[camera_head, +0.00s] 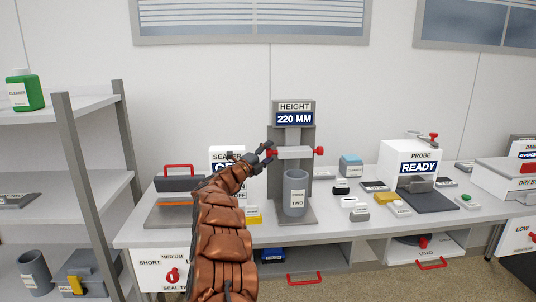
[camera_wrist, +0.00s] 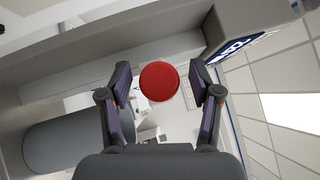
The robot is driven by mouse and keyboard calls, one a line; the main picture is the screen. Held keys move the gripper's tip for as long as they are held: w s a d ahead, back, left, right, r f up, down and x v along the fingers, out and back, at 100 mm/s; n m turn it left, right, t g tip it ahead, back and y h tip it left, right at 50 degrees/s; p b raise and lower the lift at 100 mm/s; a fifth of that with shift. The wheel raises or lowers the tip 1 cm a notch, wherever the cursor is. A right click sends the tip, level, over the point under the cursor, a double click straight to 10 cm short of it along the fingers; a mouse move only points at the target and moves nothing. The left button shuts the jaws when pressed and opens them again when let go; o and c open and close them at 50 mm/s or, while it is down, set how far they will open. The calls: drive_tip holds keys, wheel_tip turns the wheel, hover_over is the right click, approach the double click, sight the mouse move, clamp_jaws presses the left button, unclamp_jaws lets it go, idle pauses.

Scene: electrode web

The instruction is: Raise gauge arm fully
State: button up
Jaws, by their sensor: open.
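The height gauge (camera_head: 307,165) stands on the bench with a display (camera_head: 294,119) reading 220 MM. Its gauge arm (camera_head: 295,152) is a pale horizontal bar with a red knob at each end, lying below the display. The right knob (camera_head: 319,151) is free. My gripper (camera_head: 268,152) is at the left knob. In the wrist view the red knob (camera_wrist: 159,81) shows between the two open fingers of my gripper (camera_wrist: 160,84), with a gap on each side. A grey cylinder (camera_head: 295,194) stands on the gauge base under the arm; it also shows in the wrist view (camera_wrist: 62,145).
A sealer (camera_head: 180,184) with a red handle is left of my arm. Small labelled blocks (camera_head: 358,209) lie right of the gauge. A probe station (camera_head: 415,165) reading READY stands farther right. A shelf (camera_head: 70,108) is at the left. The wall above the gauge is clear.

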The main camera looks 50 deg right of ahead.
drive_tip(key=a+f, duration=0.2)
drive_tip(key=a, duration=0.9)
drive_tip(key=shift+s+a, duration=0.2)
drive_tip(key=shift+a, duration=0.2)
drive_tip(key=shift+f, duration=0.1)
